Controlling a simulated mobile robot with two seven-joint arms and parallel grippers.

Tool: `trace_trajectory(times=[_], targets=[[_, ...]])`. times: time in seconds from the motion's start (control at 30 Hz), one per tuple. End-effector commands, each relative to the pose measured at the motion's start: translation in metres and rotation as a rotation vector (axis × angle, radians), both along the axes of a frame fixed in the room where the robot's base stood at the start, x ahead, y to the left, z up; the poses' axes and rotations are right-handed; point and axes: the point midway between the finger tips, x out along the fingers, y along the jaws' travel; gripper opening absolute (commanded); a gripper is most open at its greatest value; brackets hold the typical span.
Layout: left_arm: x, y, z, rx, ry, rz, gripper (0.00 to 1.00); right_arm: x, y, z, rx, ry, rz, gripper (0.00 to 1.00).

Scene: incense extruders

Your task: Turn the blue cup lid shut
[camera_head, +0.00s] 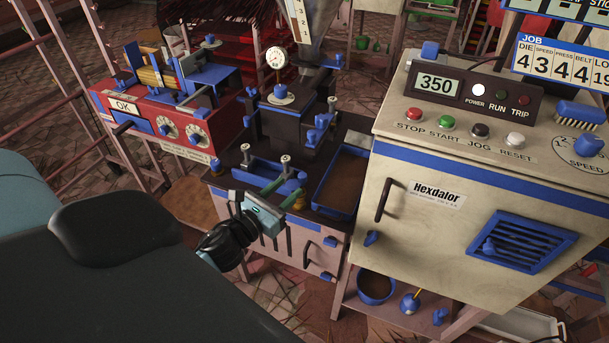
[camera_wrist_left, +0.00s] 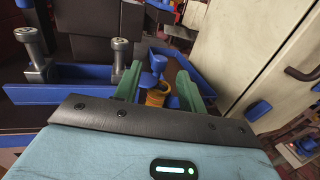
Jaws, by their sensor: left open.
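The blue cup lid (camera_wrist_left: 151,80) shows in the left wrist view, with a round blue knob above it. Just below it is a brass-coloured cup (camera_wrist_left: 155,97). I cannot tell how tightly the lid sits on the cup. My left gripper (camera_wrist_left: 157,72) is open, with one green finger on each side of the lid and cup. No firm contact shows. In the head view my left gripper (camera_head: 292,190) reaches over the front edge of the dark bench, and its fingers partly hide the cup and lid. My right gripper is not in view.
Two upright metal-topped posts (camera_head: 285,161) and a blue tray (camera_head: 258,172) stand close to the left of my gripper. A brown-filled blue tray (camera_head: 340,185) lies to the right. The beige control cabinet (camera_head: 450,150) rises beyond it. A pressure gauge (camera_head: 277,58) stands behind.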

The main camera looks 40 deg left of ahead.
Motion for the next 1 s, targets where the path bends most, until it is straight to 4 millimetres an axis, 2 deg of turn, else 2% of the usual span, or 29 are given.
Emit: trace_trajectory(times=[0.2, 0.43, 0.6, 0.87, 1.0], targets=[[0.033, 0.0, 0.003, -0.002, -0.003, 0.001, 0.41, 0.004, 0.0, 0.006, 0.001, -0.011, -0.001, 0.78], [0.06, -0.001, 0.001, -0.002, -0.001, 0.001, 0.41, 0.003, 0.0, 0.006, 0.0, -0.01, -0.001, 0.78], [0.069, -0.001, 0.001, -0.002, 0.0, 0.001, 0.41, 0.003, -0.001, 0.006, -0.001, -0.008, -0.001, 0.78], [0.069, -0.001, 0.0, -0.003, 0.0, 0.001, 0.41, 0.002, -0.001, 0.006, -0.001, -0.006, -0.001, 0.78], [0.069, -0.001, 0.0, -0.003, 0.0, 0.001, 0.24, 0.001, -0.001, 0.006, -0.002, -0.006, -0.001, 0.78]])
